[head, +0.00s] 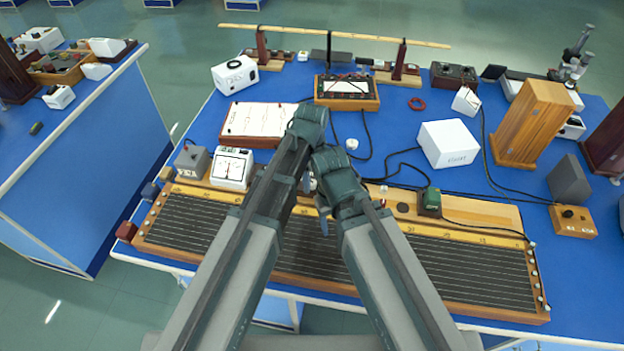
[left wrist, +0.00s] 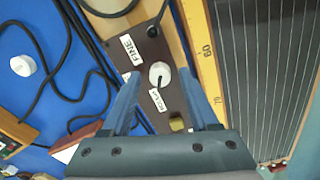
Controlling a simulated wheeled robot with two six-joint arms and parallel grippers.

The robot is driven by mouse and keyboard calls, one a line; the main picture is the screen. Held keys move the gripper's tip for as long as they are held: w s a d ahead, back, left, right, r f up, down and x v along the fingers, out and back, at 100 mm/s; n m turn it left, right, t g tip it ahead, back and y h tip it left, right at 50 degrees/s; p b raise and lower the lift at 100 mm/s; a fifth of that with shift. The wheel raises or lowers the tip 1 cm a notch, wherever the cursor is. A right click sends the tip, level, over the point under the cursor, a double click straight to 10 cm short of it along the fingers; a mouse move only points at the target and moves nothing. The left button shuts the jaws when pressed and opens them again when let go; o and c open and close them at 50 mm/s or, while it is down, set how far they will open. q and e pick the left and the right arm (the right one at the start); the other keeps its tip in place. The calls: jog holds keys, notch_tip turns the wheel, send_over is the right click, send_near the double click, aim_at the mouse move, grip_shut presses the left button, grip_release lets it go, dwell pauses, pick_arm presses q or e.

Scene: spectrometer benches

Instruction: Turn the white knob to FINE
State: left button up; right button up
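The white knob (left wrist: 160,75) sits on a dark brown panel (left wrist: 150,50) in the left wrist view. A FINE label (left wrist: 131,50) lies to its upper left and a second, partly legible label (left wrist: 158,99) just below it. I cannot tell clearly where the knob points. My left gripper (left wrist: 160,78) is open, with one blue finger on each side of the knob in the picture. I cannot tell whether they touch it. In the head view my arms hide the knob and most of its panel.
A long wire board (head: 200,222) with a yellow scale (left wrist: 203,55) runs beside the panel. A white meter (head: 232,168) stands left of my arms, and a green-topped piece (head: 431,199) stands right. Black cables and a small white round piece (left wrist: 23,65) lie on the blue bench.

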pick_arm(q)
grip_shut()
jog(key=shift+m, duration=0.4)
jog(key=m, duration=0.4)
jog(key=shift+m, duration=0.4)
jog(key=m, duration=1.2)
jog(key=shift+m, duration=0.3)
jog(key=m, duration=0.5)
jog(key=shift+m, duration=0.3)
